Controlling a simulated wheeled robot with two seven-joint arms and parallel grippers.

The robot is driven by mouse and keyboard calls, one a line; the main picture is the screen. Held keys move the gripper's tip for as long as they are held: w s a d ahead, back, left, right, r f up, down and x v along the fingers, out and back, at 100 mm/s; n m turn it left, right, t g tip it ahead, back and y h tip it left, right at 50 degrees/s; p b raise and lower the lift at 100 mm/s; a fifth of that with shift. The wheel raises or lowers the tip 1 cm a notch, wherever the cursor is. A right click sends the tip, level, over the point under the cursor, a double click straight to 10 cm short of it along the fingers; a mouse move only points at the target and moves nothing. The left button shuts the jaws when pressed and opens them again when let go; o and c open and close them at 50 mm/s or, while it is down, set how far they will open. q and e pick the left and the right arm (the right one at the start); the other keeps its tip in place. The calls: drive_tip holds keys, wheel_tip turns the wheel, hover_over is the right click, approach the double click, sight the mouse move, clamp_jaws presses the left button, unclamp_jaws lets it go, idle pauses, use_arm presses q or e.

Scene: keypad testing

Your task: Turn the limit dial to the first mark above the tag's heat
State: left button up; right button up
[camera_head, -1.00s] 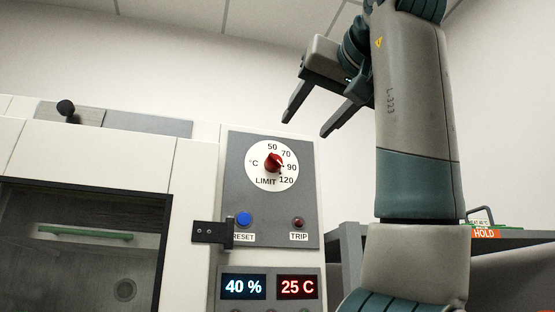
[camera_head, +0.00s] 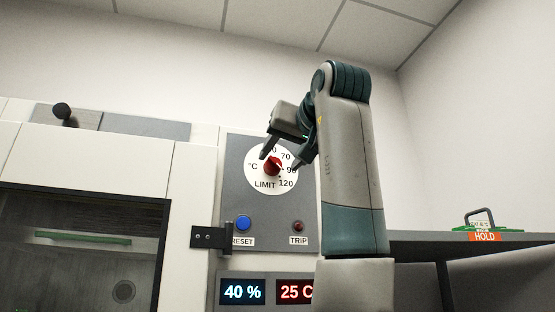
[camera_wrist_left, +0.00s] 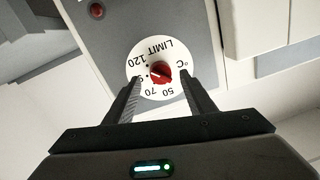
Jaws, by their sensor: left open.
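The limit dial is a red knob (camera_head: 272,167) on a white round scale (camera_head: 252,181), marked 50, 70, 90 and 120 °C. In the left wrist view the knob (camera_wrist_left: 160,73) has a white pointer line directed toward the 90. My left gripper (camera_head: 281,160) is open in front of the dial, and its fingers hide part of the scale. In the wrist view its fingers (camera_wrist_left: 160,82) stand either side of the knob, with no visible contact. A small white tag (camera_head: 480,225) shows on the green item at right; its writing is too small to read. My right gripper is not in view.
Below the dial are a blue RESET button (camera_head: 243,223), a dark red TRIP lamp (camera_head: 297,226) and displays reading 40 % (camera_head: 242,291) and 25 C (camera_head: 295,291). A black latch (camera_head: 208,237) juts out at left. An orange HOLD label (camera_head: 485,237) marks the shelf.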

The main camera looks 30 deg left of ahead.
sight(276, 163)
use_arm(q)
drive_tip(key=shift+x, duration=1.7)
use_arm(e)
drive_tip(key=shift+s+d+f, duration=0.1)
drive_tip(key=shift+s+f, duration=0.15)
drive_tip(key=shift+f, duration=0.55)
use_arm(q)
drive_tip(key=c, duration=1)
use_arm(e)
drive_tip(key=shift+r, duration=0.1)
use_arm(q)
drive_tip(key=shift+p, duration=0.3)
